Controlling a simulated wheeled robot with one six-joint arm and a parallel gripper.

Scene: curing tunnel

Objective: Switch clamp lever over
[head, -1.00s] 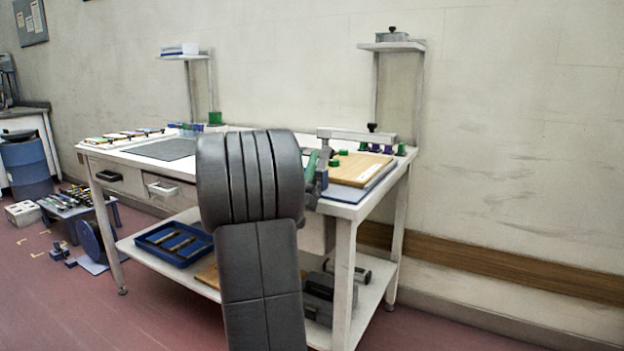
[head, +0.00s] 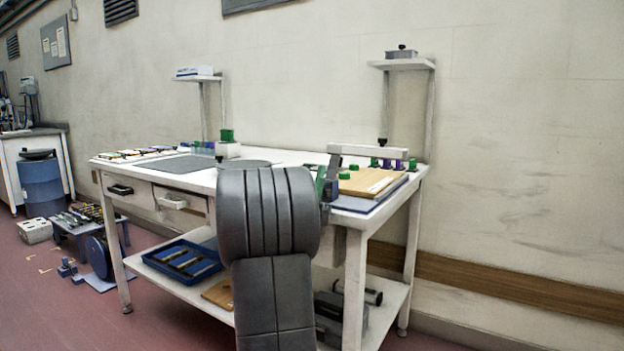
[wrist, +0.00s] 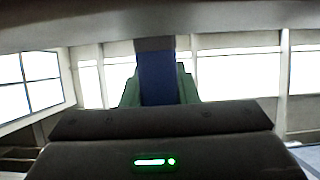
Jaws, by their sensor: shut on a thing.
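The clamp stands at the right end of the white bench, with a grey bar (head: 375,152) reaching over a wooden board (head: 372,181). A blue clamp lever (head: 331,188) shows at the board's left side, next to the green of my gripper (head: 321,181). In the wrist view the blue lever (wrist: 158,78) stands upright between the two green fingers of my gripper (wrist: 158,92), which is shut on it. My own arm hides part of the bench front, and the lever's pivot is not clear.
Green and purple knobs (head: 387,164) stand behind the board. The lower shelf holds a blue tray (head: 182,262). Floor left of the bench is partly clear.

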